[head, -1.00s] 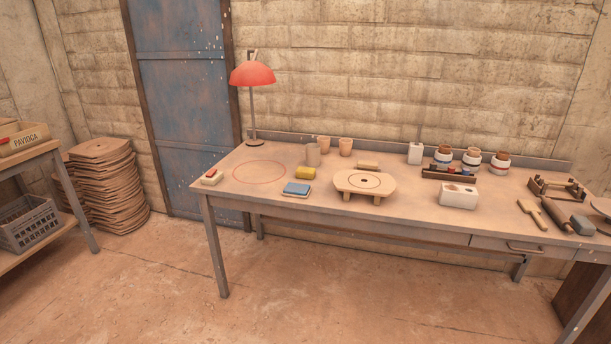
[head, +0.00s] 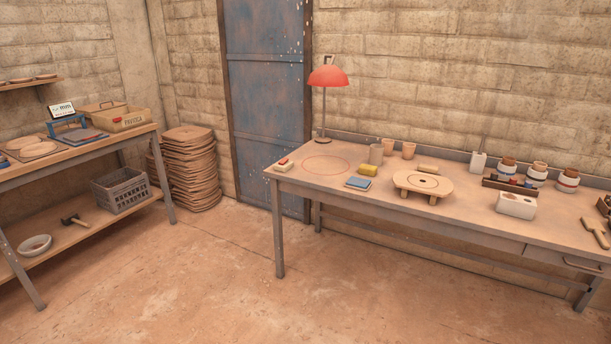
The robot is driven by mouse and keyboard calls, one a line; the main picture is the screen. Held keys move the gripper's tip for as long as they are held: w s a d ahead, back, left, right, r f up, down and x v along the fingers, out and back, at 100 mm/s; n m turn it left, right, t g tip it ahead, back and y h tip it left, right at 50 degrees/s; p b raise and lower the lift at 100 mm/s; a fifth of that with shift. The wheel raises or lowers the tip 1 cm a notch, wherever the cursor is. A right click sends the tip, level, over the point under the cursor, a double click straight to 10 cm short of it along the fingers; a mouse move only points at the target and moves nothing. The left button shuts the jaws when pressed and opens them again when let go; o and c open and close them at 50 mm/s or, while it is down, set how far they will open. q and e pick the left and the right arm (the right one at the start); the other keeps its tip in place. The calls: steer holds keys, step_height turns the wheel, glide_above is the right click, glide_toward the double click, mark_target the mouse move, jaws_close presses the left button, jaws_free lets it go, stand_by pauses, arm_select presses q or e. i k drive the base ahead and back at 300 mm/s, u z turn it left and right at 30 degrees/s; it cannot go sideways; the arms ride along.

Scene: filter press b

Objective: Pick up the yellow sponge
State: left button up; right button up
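The yellow sponge (head: 368,170) lies on the long workbench (head: 345,199), towards its left part. It sits just in front of a grey-brown cup (head: 376,154), to the right of a red circle outline (head: 326,164) on the bench top. A blue block-like item (head: 358,183) lies just in front of it. A round wooden stand (head: 422,183) is to its right. The sponge is in plain sight with nothing on top of it. Neither of my grippers shows in the head view.
A red lamp (head: 328,76) stands at the bench's back left. A red-and-white block (head: 284,165) lies at its left corner. A second table (head: 70,160) with a crate (head: 122,190) on its shelf stands at left. The floor (head: 215,270) between is clear.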

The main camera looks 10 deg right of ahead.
mark_target(364, 169)
steer(key=u, duration=0.5)
steer(key=i, duration=0.95)
steer(key=z, duration=0.5)
steer(key=i, duration=1.55)
steer(key=z, duration=1.85)
steer(key=i, duration=0.6)
steer(key=z, duration=0.55)
